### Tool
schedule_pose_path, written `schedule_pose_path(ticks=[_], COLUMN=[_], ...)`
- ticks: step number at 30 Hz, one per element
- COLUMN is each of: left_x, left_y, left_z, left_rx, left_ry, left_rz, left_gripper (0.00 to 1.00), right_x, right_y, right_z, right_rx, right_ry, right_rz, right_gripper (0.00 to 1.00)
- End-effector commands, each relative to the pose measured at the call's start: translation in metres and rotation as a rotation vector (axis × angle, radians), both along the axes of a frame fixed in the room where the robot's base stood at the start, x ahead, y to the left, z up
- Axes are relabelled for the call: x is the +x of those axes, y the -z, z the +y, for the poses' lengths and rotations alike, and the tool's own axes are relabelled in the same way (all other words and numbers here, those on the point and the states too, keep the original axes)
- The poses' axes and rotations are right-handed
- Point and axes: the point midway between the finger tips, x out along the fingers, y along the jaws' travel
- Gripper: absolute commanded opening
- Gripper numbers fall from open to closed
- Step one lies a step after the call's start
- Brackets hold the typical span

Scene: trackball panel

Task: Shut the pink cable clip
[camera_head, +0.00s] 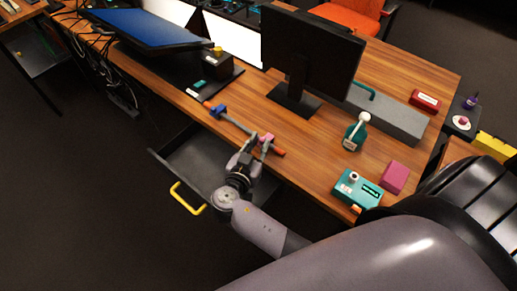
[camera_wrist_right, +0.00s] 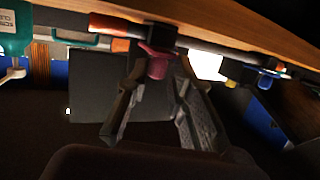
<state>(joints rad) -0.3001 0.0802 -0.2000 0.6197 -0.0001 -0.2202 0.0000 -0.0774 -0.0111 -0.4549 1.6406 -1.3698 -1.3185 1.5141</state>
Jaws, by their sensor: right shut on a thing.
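The pink cable clip (camera_head: 267,138) sits on a grey and orange cable (camera_head: 236,122) along the front edge of the desk. In the right wrist view the pink clip (camera_wrist_right: 158,63) hangs under the edge, between the fingertips of my right gripper (camera_wrist_right: 157,70). In the head view my right gripper (camera_head: 252,145) reaches up to the clip from the front and is shut on it. The fingers partly hide the clip, so I cannot tell whether its lid is fully closed. My left gripper is not in view.
A blue clip (camera_head: 217,110) sits further left on the same cable. An open drawer (camera_head: 190,158) with a yellow handle (camera_head: 186,199) is below. A monitor (camera_head: 308,60), a teal bottle (camera_head: 355,132), a teal device (camera_head: 356,189) and a pink block (camera_head: 395,178) stand on the desk.

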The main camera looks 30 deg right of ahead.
Motion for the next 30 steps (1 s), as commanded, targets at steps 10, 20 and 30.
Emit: schedule_pose_path(ticks=[10, 20, 30], left_x=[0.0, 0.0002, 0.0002], left_y=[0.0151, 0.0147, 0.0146], left_z=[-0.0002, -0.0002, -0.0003], left_rx=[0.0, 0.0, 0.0], left_ry=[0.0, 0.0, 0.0], left_rz=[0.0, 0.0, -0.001], left_gripper=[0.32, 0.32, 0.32], right_x=[-0.005, -0.005, -0.0032], right_y=[0.0075, 0.007, 0.0053], right_z=[-0.0027, -0.0032, -0.0019], right_rx=[-0.045, -0.046, -0.044], right_ry=[0.013, 0.013, 0.009], right_rz=[-0.003, -0.003, -0.009], right_gripper=[0.0, 0.0, 0.36])
